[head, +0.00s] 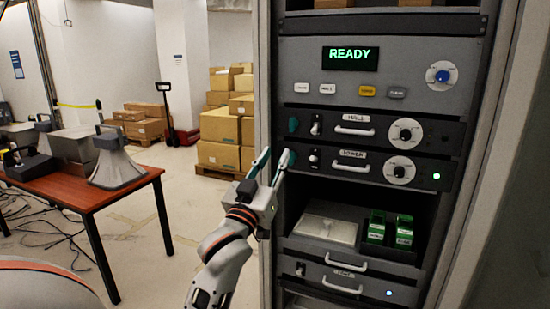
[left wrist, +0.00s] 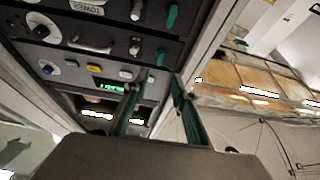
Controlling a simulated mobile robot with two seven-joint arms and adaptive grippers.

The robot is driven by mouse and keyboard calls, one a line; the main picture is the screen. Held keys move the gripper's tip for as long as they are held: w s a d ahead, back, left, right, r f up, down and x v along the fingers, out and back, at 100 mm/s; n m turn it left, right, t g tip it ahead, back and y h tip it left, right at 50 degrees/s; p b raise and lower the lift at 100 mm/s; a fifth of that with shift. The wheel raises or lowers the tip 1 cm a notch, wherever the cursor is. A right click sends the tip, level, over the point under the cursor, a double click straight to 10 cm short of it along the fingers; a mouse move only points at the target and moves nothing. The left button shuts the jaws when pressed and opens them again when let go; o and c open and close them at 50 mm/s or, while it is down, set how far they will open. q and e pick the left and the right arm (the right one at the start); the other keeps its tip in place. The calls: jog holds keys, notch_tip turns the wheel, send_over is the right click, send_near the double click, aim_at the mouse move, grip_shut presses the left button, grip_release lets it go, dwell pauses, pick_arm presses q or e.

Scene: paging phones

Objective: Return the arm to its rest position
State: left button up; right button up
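My left arm reaches up from the bottom middle of the head view. Its gripper (head: 273,162) is beside the left edge of the equipment rack (head: 262,80), in front of the two middle panels. The two green-tipped fingers stand apart with nothing between them. Whether a fingertip touches the rack cannot be told. My right gripper is in neither view.
The rack has a green READY display (head: 350,58), knobs, handles and a shelf with two green devices (head: 376,227). A wooden table (head: 75,190) with grey horn speakers (head: 118,165) stands at left. Cardboard boxes (head: 218,155) are stacked behind. Floor between table and rack is clear.

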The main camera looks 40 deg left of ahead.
pick_arm(q)
jog(key=s+d+f+m+g+h, duration=0.15)
jog(key=d+f, duration=0.25)
jog(key=f, duration=0.7)
jog(key=s+d+f+m+g+h, duration=0.1)
jog(key=d+f+m+g+h, duration=0.15)
jog(key=f, duration=0.75)
jog(key=s+d+f+m+g+h, duration=0.1)
jog(key=d+f, duration=0.3)
jog(key=f, duration=0.7)
jog(key=s+d+f+m+g+h, duration=0.1)
jog(key=s+d+f+g, duration=0.2)
jog(key=s+f, duration=0.6)
jog(key=s+d+f+m+g+h, duration=0.1)
jog(key=s+d+f+g+h, duration=0.1)
jog(key=s+d+f, duration=0.4)
jog(key=s+f+g, duration=0.1)
jog(key=s+f, duration=0.3)
jog(key=f, duration=0.4)
jog(key=shift+d+f, duration=0.2)
